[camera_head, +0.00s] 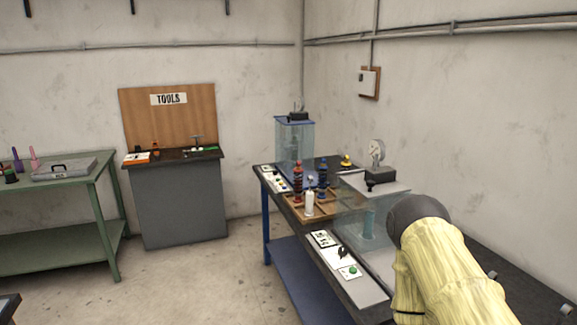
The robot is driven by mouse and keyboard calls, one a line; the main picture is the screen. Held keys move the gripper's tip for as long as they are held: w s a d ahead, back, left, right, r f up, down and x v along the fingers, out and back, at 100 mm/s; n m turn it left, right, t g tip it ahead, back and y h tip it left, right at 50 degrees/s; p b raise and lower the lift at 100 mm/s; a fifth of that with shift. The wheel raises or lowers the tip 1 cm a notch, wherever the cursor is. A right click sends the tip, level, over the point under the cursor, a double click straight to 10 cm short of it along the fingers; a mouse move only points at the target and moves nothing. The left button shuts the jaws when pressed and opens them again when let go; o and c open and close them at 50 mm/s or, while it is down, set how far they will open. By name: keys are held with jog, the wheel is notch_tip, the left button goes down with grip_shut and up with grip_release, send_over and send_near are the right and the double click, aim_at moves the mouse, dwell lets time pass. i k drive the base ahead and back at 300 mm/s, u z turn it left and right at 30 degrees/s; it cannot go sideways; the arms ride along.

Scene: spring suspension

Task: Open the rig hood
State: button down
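A clear, see-through box (350,223) stands on the dark workbench at the right and looks like the rig hood. A pale teal cylinder (369,224) shows inside it. A black knob or handle (380,176) is at its back, by a round gauge (376,152). I cannot tell for certain whether the hood is shut. My arm, in a yellow sleeve with a dark rounded joint, covers the right part of the box. My gripper does not show.
A blue-topped clear case (295,143) stands at the bench's far end. A wooden tray (311,213) holds red, blue and white spring units. Control panels (336,254) line the bench's front edge. A tool cabinet (180,205) and green table (55,187) stand left; floor between is clear.

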aim_at(370, 184)
jog(key=u, duration=0.55)
jog(key=k, duration=1.3)
jog(key=u, duration=0.05)
jog(key=i, duration=0.7)
jog(key=z, duration=0.45)
jog(key=i, duration=1)
jog(key=u, duration=0.35)
